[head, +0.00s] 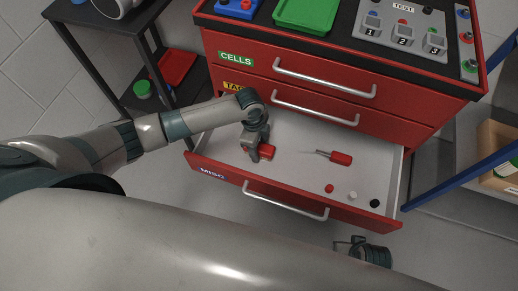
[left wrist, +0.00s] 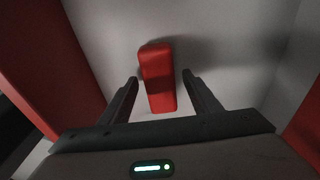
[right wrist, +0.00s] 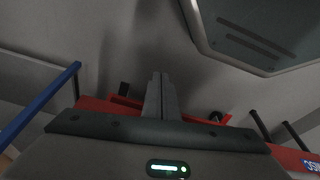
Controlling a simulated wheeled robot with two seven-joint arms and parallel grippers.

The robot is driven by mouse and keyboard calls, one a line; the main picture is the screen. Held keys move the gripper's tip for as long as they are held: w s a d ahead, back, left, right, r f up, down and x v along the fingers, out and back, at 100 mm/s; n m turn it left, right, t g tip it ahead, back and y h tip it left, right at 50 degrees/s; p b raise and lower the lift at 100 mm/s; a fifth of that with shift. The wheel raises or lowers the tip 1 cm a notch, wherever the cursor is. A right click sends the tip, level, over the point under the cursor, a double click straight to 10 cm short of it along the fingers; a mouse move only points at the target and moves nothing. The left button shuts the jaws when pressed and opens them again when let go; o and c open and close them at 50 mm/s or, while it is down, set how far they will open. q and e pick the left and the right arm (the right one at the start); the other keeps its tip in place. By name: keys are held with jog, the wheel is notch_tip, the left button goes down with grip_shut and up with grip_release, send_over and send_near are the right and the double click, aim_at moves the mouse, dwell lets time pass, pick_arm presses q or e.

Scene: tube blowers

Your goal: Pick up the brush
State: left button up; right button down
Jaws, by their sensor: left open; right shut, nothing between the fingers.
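My left gripper (head: 256,149) reaches down into the open drawer (head: 225,150). It is open above a red block-like thing (head: 267,151). In the left wrist view the red thing (left wrist: 158,78) lies between the two spread fingers (left wrist: 160,77), with gaps on both sides. I cannot tell whether it is part of the brush. A second red-handled thing with a thin grey end (head: 338,157) lies further right on the drawer floor. My right gripper (right wrist: 160,77) is shut and empty, outside the drawer's front.
Small red (head: 329,188), white (head: 352,195) and black (head: 375,203) pieces lie at the drawer's front right. The red cabinet (head: 300,62) rises behind, with shut drawers. A dark shelf (head: 120,60) stands left, and a blue frame (head: 450,185) right.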

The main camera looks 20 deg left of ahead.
jog(key=shift+s+f, duration=0.15)
jog(key=shift+s, duration=0.15)
pick_arm(q)
jog(key=c, duration=1.2)
jog(key=shift+r, duration=0.2)
